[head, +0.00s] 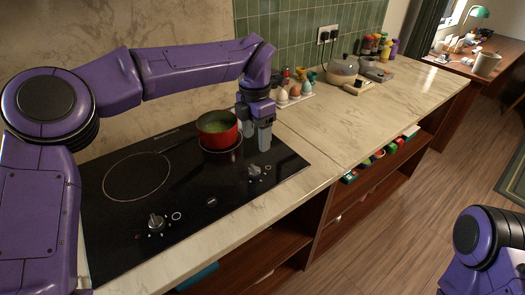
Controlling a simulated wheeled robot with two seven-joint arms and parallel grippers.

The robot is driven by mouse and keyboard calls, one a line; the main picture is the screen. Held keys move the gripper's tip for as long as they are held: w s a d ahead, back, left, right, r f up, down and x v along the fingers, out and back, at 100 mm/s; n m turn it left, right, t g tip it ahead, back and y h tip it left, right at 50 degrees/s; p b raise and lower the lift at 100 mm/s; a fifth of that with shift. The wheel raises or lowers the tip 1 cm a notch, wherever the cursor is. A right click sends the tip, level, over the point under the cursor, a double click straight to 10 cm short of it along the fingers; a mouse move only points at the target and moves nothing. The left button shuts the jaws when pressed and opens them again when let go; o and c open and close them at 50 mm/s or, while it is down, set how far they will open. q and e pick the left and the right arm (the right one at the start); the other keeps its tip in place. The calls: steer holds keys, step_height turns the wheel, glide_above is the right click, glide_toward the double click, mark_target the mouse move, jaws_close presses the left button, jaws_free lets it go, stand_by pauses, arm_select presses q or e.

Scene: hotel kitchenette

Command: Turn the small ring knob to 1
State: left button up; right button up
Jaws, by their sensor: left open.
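The black hob (190,205) has two rings. The large ring (137,177) is at the left and bare; the small ring (208,150) is at the right, under a red pot (217,139) with green contents. A silver knob (254,171) sits near the hob's front right edge, and another knob (155,222) is at the front left. Their settings are too small to read. My left gripper (256,138) points down, open, just right of the pot and behind the right knob, apart from the knob. My right gripper is out of view.
Behind my left gripper stand egg cups with eggs (294,90). The marble counter (340,130) right of the hob is clear. Open shelves (365,185) lie below.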

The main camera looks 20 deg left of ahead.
mark_target(254, 168)
arm_select(q)
steer(key=f, duration=0.1)
steer(key=s+f, duration=0.1)
steer(key=shift+s+f, duration=0.25)
steer(key=shift+f, duration=0.15)
steer(key=s+f, duration=0.1)
steer(key=s+f+p, duration=0.1)
steer(key=f, duration=0.1)
steer(key=shift+s+f, duration=0.3)
steer(key=shift+s, duration=0.05)
steer(key=w+f, duration=0.2)
steer(key=f, duration=0.1)
steer(key=shift+w+f, duration=0.1)
steer(key=shift+w, duration=0.2)
steer(key=shift+s+r, duration=0.25)
steer(key=shift+s, duration=0.2)
steer(key=shift+c, duration=0.5)
steer(key=shift+r, duration=0.1)
steer(key=c, duration=0.9)
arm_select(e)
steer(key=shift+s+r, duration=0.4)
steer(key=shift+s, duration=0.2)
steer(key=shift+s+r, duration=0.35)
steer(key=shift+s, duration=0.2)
